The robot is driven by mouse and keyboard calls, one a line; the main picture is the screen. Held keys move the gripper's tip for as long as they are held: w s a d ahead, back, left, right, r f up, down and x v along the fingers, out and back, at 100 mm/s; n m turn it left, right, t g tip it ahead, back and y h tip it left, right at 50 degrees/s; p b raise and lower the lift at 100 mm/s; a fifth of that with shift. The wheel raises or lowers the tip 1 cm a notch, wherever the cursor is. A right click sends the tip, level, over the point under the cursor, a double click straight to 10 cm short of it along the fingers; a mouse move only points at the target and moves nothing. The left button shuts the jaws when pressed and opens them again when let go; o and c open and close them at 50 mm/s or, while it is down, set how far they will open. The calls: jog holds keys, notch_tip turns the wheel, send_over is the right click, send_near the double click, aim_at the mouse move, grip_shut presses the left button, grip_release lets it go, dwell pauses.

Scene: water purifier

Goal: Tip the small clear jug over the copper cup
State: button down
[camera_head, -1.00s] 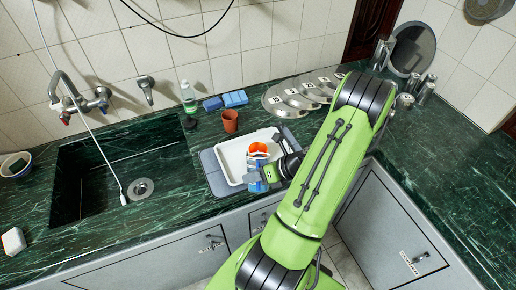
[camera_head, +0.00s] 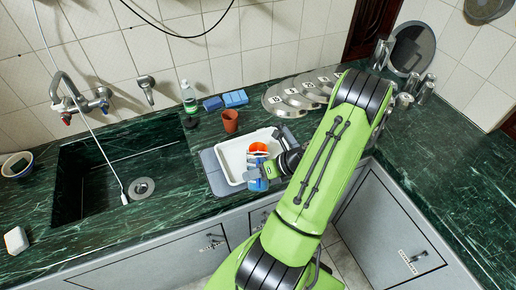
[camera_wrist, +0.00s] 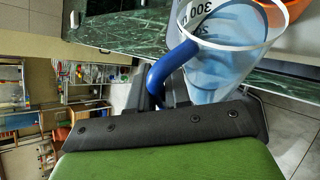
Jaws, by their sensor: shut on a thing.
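The small clear jug (camera_wrist: 228,62) has a blue handle (camera_wrist: 168,68), a pale rim and printed measuring marks. My gripper (camera_wrist: 165,92) is shut on its handle; the fingertips are partly hidden. In the head view, my gripper (camera_head: 268,173) holds the jug (camera_head: 257,184) over the front edge of the white tray. Its tilt is hard to tell. A brown, copper-coloured cup (camera_head: 230,121) stands upright on the counter behind the tray, apart from the jug. A bright orange vessel (camera_head: 258,147) shows just behind the jug, partly hidden by it.
The white tray (camera_head: 232,165) rests on a grey mat (camera_head: 211,168) at the counter's front. A sink (camera_head: 90,190) lies left. A soap bottle (camera_head: 188,97), blue sponges (camera_head: 226,100) and several metal lids (camera_head: 290,98) stand along the back. Counter between sink and mat is clear.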

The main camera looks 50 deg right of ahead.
aim_at(258, 187)
jog(key=shift+w+d+r+m+g+y+p, duration=0.2)
jog(key=shift+r+m+y+p, duration=0.05)
jog(key=shift+r+p, duration=0.3)
jog(key=shift+w+d+r+m+g+y+p, duration=0.15)
jog(key=shift+d+r+m+g+y+p, duration=0.1)
jog(key=shift+r+p, duration=0.3)
dwell(2.5)
